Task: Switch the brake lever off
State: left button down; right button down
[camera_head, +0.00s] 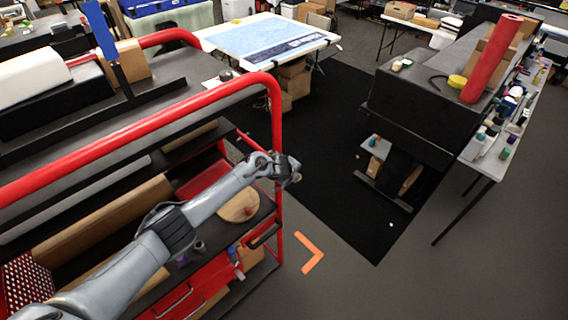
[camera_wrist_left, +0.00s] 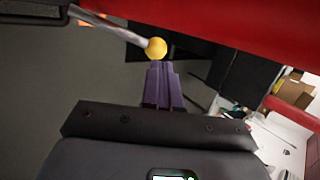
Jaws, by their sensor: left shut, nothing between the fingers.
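The brake lever is a thin grey rod with a yellow ball knob (camera_wrist_left: 156,47), at the top of the left wrist view. Its rod runs from the knob to the upper left. My left gripper (camera_wrist_left: 160,72) has its purple fingers together and empty, with their tips just below the knob in that view. I cannot tell whether they touch it. In the head view my left gripper (camera_head: 290,170) is at the red upright at the near right end of the cart (camera_head: 150,122). The knob is too small there to make out clearly.
The cart's red rail (camera_wrist_left: 230,22) crosses the top of the wrist view, close to the fingers. The cart's shelves hold a round wooden piece (camera_head: 238,206) and boxes. A black workstation (camera_head: 415,110) stands to the right, across a dark mat. Floor right of the cart is clear, with an orange mark (camera_head: 310,254).

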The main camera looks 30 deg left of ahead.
pick_arm(q)
jog(key=b+v, duration=0.1)
jog(key=v, duration=0.9)
jog(key=shift+w+r, duration=0.3)
jog(key=shift+d, duration=0.1)
